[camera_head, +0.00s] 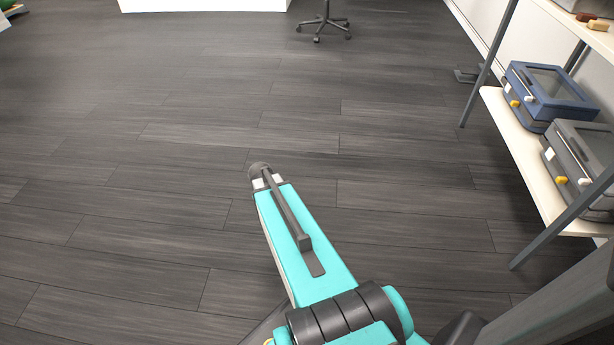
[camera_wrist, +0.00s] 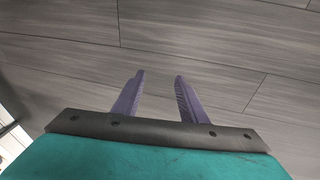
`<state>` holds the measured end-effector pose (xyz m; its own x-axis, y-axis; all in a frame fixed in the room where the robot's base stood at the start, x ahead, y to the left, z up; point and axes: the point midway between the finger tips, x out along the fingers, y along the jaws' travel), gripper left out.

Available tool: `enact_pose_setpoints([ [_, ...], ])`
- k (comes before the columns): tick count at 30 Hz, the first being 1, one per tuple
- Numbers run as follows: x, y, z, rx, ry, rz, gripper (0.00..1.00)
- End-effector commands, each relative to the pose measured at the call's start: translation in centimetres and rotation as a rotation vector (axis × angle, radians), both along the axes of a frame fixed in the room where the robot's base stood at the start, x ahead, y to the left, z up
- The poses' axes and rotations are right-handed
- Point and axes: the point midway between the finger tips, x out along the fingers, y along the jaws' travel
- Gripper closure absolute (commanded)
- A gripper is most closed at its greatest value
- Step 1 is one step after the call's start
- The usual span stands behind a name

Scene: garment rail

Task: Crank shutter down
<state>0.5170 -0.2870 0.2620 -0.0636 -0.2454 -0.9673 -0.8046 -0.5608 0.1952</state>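My gripper (camera_wrist: 158,88) shows in the wrist view with its two purple fingers apart and nothing between them. Grey floor lies beyond the fingertips. In the head view my teal arm reaches forward over the floor, and the gripper's fingers cannot be made out there. No shutter and no crank can be seen in either view.
A shelf (camera_head: 513,138) on the right holds a blue box-like device (camera_head: 550,92) and a grey one (camera_head: 582,160). A shelf post (camera_head: 560,222) stands close to my arm's right. A wheeled chair base (camera_head: 323,24) is far ahead. The dark plank floor (camera_head: 130,170) is clear ahead and left.

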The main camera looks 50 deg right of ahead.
Motion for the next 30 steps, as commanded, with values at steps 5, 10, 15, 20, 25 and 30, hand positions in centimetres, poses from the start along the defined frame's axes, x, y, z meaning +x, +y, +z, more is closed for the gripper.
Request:
enact_pose_setpoints([
  [5, -2.5, 7.7, -4.4, 0.096, 0.098, 0.191, 0.62],
  [10, -5.7, 14.2, -7.9, 0.186, 0.185, 0.368, 0.62],
  [15, -9.9, 19.9, -10.7, 0.275, 0.273, 0.539, 0.62],
  [20, -14.4, 24.4, -12.8, 0.357, 0.353, 0.693, 0.62],
  [25, -18.3, 27.5, -14.1, 0.424, 0.416, 0.812, 0.62],
  [30, -20.1, 28.7, -14.6, 0.455, 0.444, 0.865, 0.62],
])
